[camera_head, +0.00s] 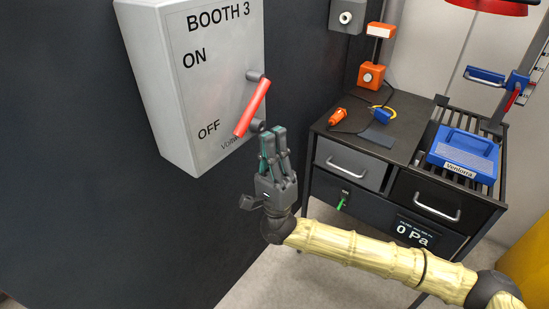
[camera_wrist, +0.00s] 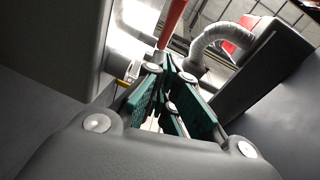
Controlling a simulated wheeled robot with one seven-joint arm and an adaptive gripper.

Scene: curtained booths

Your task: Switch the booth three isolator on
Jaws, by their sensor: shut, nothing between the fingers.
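The booth three isolator (camera_head: 205,75) is a light grey wall box marked BOOTH 3, with ON near the top and OFF lower down. Its red handle (camera_head: 252,107) is on the right side of the box, slanting from a grey pivot down to its free end near OFF. My gripper (camera_head: 272,132) is shut and empty, pointing up just below and right of the handle's lower end. In the wrist view, the red handle (camera_wrist: 174,20) rises beyond my fingertips (camera_wrist: 165,58). I cannot tell whether they touch it.
A dark bench with drawers (camera_head: 398,170) stands to the right, holding an orange plug (camera_head: 337,116), a blue connector (camera_head: 382,115) and a blue Ventorra unit (camera_head: 464,152). A dark wall panel (camera_head: 90,190) backs the isolator. Bare floor (camera_head: 262,268) shows below my arm.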

